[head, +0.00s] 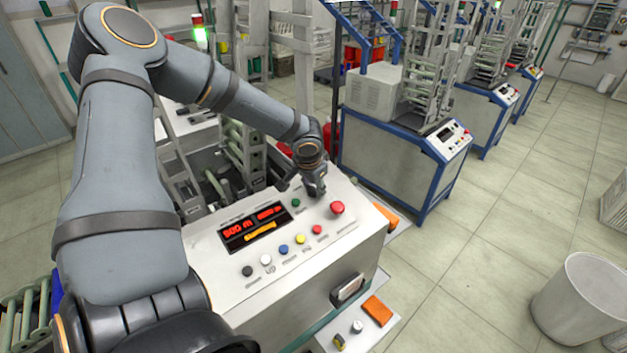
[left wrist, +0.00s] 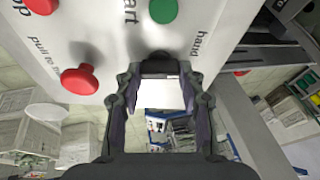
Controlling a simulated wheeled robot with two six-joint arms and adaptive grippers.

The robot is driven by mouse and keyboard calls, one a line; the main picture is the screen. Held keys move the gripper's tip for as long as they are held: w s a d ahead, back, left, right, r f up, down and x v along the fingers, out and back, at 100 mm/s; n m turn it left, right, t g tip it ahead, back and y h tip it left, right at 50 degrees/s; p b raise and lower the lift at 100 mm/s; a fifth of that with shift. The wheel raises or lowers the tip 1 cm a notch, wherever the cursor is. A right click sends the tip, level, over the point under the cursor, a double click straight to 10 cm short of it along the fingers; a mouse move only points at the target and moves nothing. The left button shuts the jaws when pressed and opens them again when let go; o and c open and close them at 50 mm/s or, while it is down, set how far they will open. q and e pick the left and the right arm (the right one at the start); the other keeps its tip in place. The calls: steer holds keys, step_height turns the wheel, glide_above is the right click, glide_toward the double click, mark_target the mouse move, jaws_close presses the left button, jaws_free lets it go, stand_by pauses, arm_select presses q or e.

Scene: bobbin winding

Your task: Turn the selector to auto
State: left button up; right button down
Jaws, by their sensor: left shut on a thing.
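My left gripper (head: 314,188) is at the far right part of the white control panel (head: 215,262), beside the red mushroom button (head: 337,208). In the left wrist view, my left gripper (left wrist: 160,72) has its fingertips at the panel near the printed word "hand". It is shut on what seems to be the selector. The selector is mostly hidden by the fingers, so I cannot tell where it points. The green start button (left wrist: 163,11) is just above the fingertips in that view. My right gripper is not in view.
The panel has a red-lit display (head: 252,228) and a row of coloured buttons, including a yellow one (head: 300,239). The red mushroom button (left wrist: 80,79) stands close to my left finger. Similar blue-framed machines (head: 405,150) stand behind. A white bin (head: 580,300) is at right.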

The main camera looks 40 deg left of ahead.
arm_select(q)
steer(key=m+h+p, duration=0.1)
steer(key=m+p, duration=0.1)
steer(key=m, duration=0.1)
steer(key=shift+a+r+m, duration=0.1)
steer(key=shift+r+m, duration=0.05)
steer(key=shift+m, duration=0.15)
steer(key=shift+m+g+h, duration=0.3)
steer(key=shift+m, duration=1.5)
steer(key=shift+h, duration=0.3)
steer(key=o, duration=1.2)
steer(key=shift+c, duration=0.2)
steer(key=v, duration=1.1)
steer(key=shift+r, duration=0.4)
